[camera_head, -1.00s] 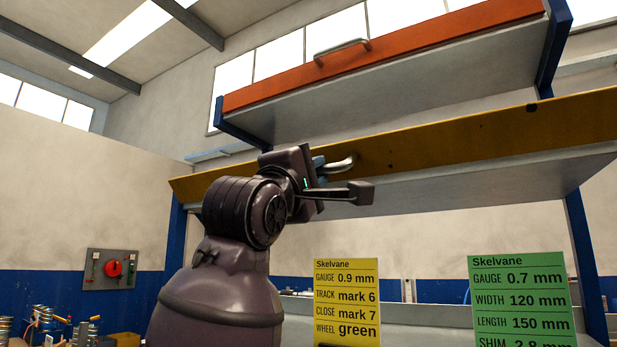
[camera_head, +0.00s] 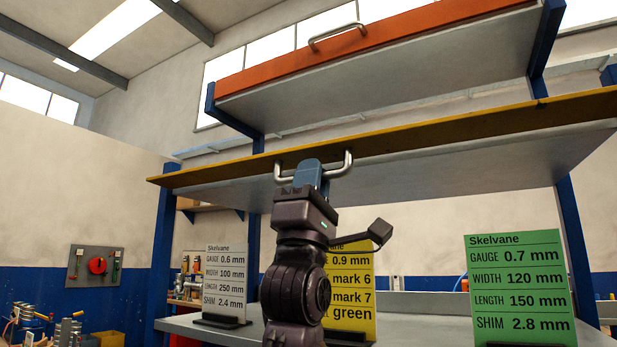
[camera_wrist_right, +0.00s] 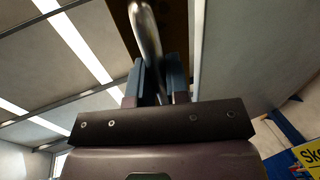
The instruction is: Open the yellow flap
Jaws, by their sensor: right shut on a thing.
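The yellow flap (camera_head: 430,133) spans the rack as a long narrow band below the orange one. In the right wrist view the handle (camera_wrist_right: 146,40) runs up from between the fingers (camera_wrist_right: 153,80). The part of the bar inside the fingers is hidden. My left gripper is not in view.
An orange flap (camera_head: 400,55) with its own handle (camera_head: 335,36) is above. Blue posts (camera_head: 575,250) stand at the rack's sides. White (camera_head: 224,280), yellow (camera_head: 352,285) and green (camera_head: 518,290) signs stand on the shelf below.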

